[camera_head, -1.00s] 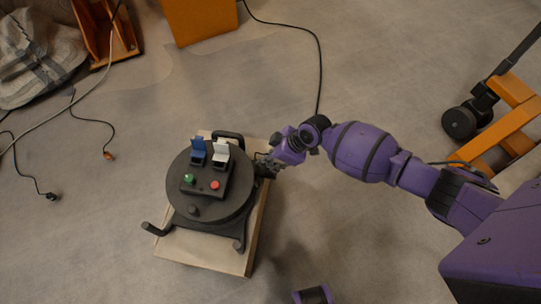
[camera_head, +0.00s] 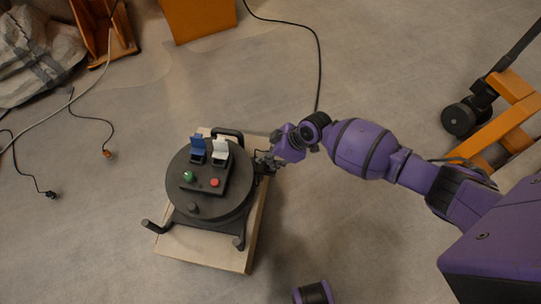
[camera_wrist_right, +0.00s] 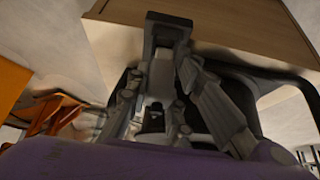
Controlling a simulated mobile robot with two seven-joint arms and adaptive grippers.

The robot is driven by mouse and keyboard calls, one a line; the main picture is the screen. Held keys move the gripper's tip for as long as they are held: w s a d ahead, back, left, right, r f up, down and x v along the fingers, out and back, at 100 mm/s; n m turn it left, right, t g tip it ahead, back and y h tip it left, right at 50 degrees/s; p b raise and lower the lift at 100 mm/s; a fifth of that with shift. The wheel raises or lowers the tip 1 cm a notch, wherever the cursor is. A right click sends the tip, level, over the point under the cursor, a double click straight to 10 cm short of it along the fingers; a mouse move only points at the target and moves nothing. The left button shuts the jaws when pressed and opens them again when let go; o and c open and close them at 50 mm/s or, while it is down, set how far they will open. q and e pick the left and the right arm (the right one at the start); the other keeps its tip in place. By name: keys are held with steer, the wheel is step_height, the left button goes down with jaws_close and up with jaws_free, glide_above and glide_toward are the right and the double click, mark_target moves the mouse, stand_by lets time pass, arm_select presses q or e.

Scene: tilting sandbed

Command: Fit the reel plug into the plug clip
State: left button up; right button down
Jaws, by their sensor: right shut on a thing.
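The dark round reel (camera_head: 180,170) stands on a pale wooden box and carries a panel with a blue lid, a white lid and green and red buttons. My right gripper (camera_head: 264,163) is at the reel's right edge, and its fingers look small and dark there. In the right wrist view my right gripper (camera_wrist_right: 163,78) is shut on a pale grey piece (camera_wrist_right: 160,72), which looks like the reel plug. A dark squared bracket (camera_wrist_right: 167,20), perhaps the plug clip, is just beyond the fingertips. I cannot tell whether plug and bracket touch. My left gripper is out of view.
The wooden box (camera_head: 205,252) lies under the reel, with its feet and handle sticking out. Loose cables (camera_head: 318,65) run over the floor. An orange pallet truck (camera_head: 505,130) stands at the right. Open floor lies in front of the box.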

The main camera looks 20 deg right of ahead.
steer(key=shift+f+b, duration=0.4)
steer(key=shift+f, duration=0.15)
stand_by(0.4)
steer(key=c, duration=1.5)
jaws_free()
steer(key=shift+r, duration=0.1)
steer(key=v, duration=1.2)
